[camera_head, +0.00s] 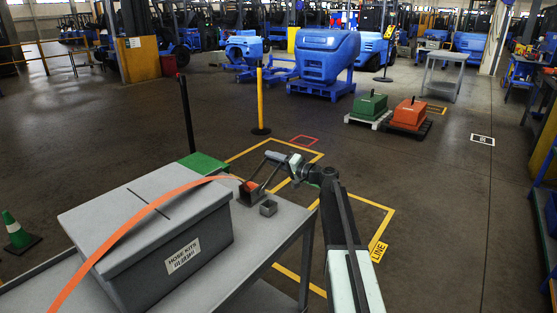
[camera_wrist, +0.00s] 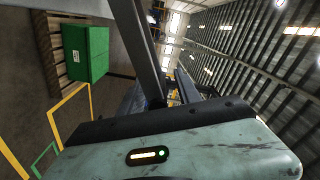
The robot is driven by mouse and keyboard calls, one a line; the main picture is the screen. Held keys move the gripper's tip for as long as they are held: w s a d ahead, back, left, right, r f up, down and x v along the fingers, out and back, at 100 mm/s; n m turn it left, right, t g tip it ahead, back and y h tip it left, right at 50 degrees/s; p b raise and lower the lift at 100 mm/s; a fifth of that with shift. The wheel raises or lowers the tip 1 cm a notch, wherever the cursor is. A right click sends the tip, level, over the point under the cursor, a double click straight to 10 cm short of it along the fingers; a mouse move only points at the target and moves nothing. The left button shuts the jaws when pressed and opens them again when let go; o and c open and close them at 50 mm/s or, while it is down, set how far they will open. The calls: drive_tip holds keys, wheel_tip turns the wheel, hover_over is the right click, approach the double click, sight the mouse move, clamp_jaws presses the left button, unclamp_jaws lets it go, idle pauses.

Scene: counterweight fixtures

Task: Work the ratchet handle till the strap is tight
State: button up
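An orange strap (camera_head: 135,222) arcs over a grey lidded box (camera_head: 160,245) and runs down to a ratchet (camera_head: 250,189) on the grey table (camera_head: 262,235). The ratchet handle (camera_head: 258,171) seems to be the dark frame that stands up and leans right above it. My gripper (camera_head: 284,162) is at the upper end of this frame, on its right side. It is too small there to tell whether the fingers are closed on the handle. The wrist view shows dark bars beyond a pale housing with a green light; the strap is not seen there.
A small grey open block (camera_head: 268,208) sits beside the ratchet. A dark post (camera_head: 186,115) and a yellow post (camera_head: 260,100) stand behind the table. Green (camera_head: 369,106) and orange (camera_head: 409,112) weights sit on pallets farther back. The floor at right is mostly clear.

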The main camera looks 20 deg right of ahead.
drive_tip(key=shift+d, duration=0.15)
drive_tip(key=v, duration=0.7)
drive_tip(key=shift+s+d, duration=0.15)
drive_tip(key=shift+s, duration=0.15)
idle(0.7)
drive_tip(key=shift+s+f, duration=0.1)
